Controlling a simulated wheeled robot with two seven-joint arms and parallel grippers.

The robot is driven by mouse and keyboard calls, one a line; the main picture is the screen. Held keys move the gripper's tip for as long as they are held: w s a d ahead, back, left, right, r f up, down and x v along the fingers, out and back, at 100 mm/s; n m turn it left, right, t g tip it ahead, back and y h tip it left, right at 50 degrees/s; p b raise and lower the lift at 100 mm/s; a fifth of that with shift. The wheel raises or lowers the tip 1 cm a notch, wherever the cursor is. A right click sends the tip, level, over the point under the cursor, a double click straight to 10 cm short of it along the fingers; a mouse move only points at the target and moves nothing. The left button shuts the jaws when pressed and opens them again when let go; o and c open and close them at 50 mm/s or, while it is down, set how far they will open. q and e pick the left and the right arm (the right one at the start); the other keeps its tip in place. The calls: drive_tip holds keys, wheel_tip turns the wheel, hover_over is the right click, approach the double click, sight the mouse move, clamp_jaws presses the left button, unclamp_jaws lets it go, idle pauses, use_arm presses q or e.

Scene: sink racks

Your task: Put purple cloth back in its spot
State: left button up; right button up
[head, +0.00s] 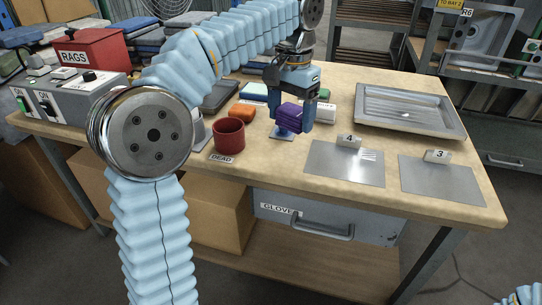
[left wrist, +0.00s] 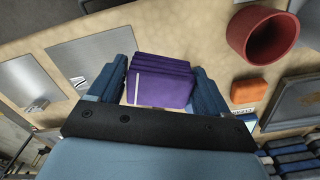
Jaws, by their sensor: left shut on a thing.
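A folded purple cloth (head: 292,115) is between the fingers of my left gripper (head: 292,112) in the head view. The same purple cloth (left wrist: 160,82) fills the space between the blue fingers in the left wrist view. My left gripper points down and is shut on it, over the middle of the table. A blue piece (head: 283,133) lies just below the cloth; whether the cloth touches it or the table, I cannot tell. In the head view, light blue sleeving at the lower right corner may be my right arm; its gripper does not show.
A dark red cup (head: 229,136) and an orange cloth (head: 242,111) are left of the gripper. Metal plates marked 4 (head: 345,163) and 3 (head: 442,180) lie at the front right. A metal tray (head: 410,108) is behind them. A red RAGS box (head: 91,50) stands at the left.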

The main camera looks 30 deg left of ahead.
use_arm(q)
drive_tip(key=b, duration=0.1)
hover_over(270, 161)
drive_tip(key=f, duration=0.5)
drive_tip(key=shift+w+d, duration=0.15)
drive_tip(key=shift+d, duration=0.05)
drive_tip(key=shift+s+a+f+b, duration=0.1)
drive_tip(key=shift+f+b, duration=0.15)
drive_tip(key=shift+f, duration=0.7)
drive_tip(key=shift+s+a+f+b, duration=0.1)
drive_tip(key=shift+f+b, duration=0.1)
drive_tip(key=shift+f, duration=0.7)
drive_tip(key=shift+f, duration=0.2)
drive_tip(key=o, duration=1.2)
drive_tip(key=shift+o, duration=0.2)
drive_tip(key=shift+r, duration=0.1)
drive_tip(key=shift+r, duration=0.1)
wheel_tip(270, 161, up, 12)
drive_tip(key=p, duration=0.3)
